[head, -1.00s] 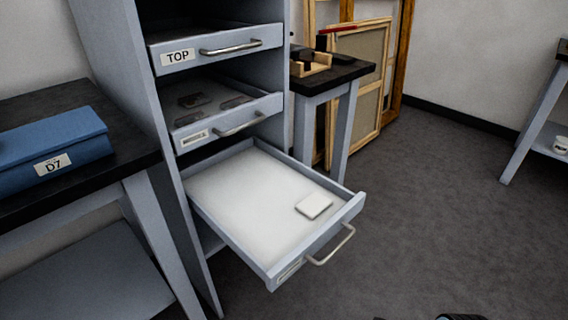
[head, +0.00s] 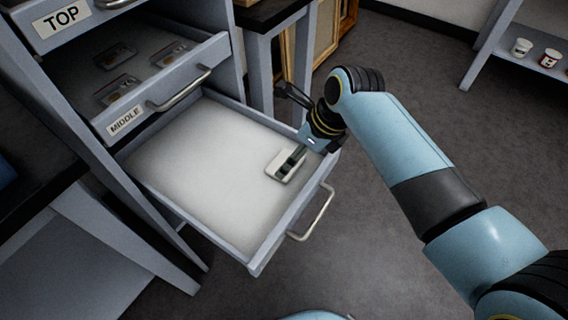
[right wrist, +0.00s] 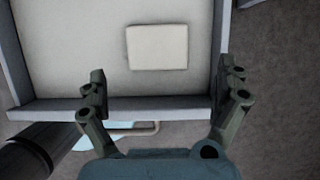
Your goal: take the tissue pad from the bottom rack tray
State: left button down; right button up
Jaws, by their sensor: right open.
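The tissue pad (head: 279,168) is a small white square lying on the pale floor of the pulled-out bottom rack tray (head: 263,249), near its front right corner. My right gripper (head: 291,160) is over the pad in the head view and hides part of it. In the right wrist view the pad (right wrist: 157,47) lies flat ahead of my right gripper (right wrist: 166,82), whose fingers are spread wide with nothing between them. The tray's front wall (right wrist: 150,108) passes beneath the fingers. I cannot tell the gap between fingertips and pad. My left gripper is not in view.
The middle tray (head: 170,92) is partly out above and holds several small packets. The top drawer (head: 62,18) is over it. A dark-topped table (head: 268,14) stands behind the rack, close to my right arm. Cups stand on a shelf (head: 546,76) at the far right.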

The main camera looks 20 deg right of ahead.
aim_at(280, 159)
jog(key=shift+w+a+f, duration=0.1)
jog(key=shift+f, duration=0.25)
jog(key=b+x, duration=0.2)
jog(key=x, duration=0.2)
jog(key=shift+w+a+f, duration=0.15)
jog(key=shift+a+f, duration=0.1)
jog(key=shift+r, duration=0.1)
jog(key=c, duration=0.8)
